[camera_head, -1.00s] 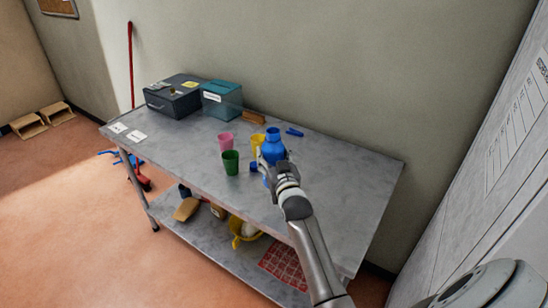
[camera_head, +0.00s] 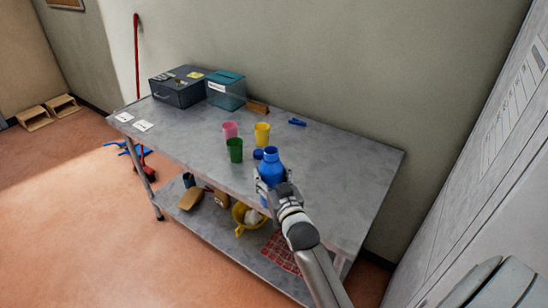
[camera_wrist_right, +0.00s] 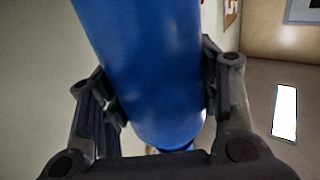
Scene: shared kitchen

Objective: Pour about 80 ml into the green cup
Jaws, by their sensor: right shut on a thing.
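The green cup (camera_head: 235,150) stands upright on the grey table, in front of a pink cup (camera_head: 230,130) and a yellow cup (camera_head: 262,133). My right gripper (camera_head: 268,186) is shut on a blue bottle (camera_head: 271,164), to the right of the green cup and nearer the table's front edge. The bottle (camera_wrist_right: 150,70) fills the middle of the right wrist view between the two fingers. It looks about upright; I cannot tell whether its base touches the table. My left gripper is out of view.
A dark box (camera_head: 178,90) and a teal box (camera_head: 226,92) stand at the back left of the table (camera_head: 340,180). The table's right part is clear. A lower shelf holds several things.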

